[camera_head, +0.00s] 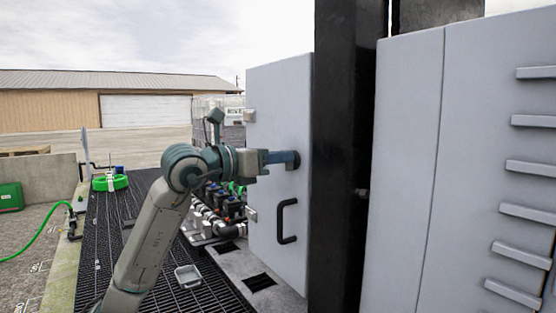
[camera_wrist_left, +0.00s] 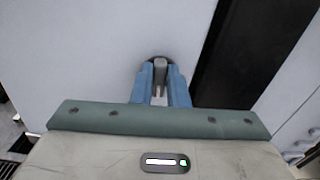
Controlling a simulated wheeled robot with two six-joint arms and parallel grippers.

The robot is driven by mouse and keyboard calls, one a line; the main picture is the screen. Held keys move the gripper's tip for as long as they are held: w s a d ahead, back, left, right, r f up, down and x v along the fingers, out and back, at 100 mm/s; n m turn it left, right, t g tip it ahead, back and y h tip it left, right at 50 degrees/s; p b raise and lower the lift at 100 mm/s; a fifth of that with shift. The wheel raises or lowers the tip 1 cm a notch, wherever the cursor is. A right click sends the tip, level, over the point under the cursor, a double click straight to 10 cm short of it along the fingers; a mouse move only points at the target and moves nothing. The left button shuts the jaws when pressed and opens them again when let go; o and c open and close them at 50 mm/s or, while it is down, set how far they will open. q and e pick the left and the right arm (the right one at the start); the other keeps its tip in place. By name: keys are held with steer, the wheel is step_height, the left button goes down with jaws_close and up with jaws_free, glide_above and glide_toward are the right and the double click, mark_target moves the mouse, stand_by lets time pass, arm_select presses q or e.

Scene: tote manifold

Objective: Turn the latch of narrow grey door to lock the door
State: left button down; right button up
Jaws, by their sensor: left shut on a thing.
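The narrow grey door (camera_head: 270,105) stands at the middle of the head view beside a black post, and its face fills the upper left of the left wrist view (camera_wrist_left: 70,50). A black handle (camera_head: 284,222) is on its lower part. My left gripper (camera_head: 290,158) is at the door's right side, above the handle. In the left wrist view its blue fingers (camera_wrist_left: 161,85) are shut on the latch (camera_wrist_left: 160,66), a small grey piece on a dark round base. The fingers hide most of the latch in the head view. My right gripper is not in view.
The black post (camera_head: 342,150) rises right of the door. A large grey ribbed cabinet (camera_head: 440,150) fills the right side. Pipes and valves (camera_head: 215,208) sit behind my arm, and a small tray (camera_head: 188,276) lies on the dark grating. Open ground lies further left.

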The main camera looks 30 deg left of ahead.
arm_select(q)
steer(key=shift+w+a+f+n+b, duration=0.15)
steer(key=shift+n+b, duration=1)
steer(key=shift+n, duration=1.7)
steer(key=shift+a+f+n+b, duration=0.2)
steer(key=shift+n+b, duration=0.9)
steer(key=shift+n, duration=1.7)
steer(key=shift+w+a+f+n+b, duration=0.15)
steer(key=shift+n+b, duration=1)
steer(key=shift+n, duration=1.7)
steer(key=shift+s, duration=0.1)
steer(key=c, duration=1.4)
jaws_free()
steer(key=shift+c, duration=0.2)
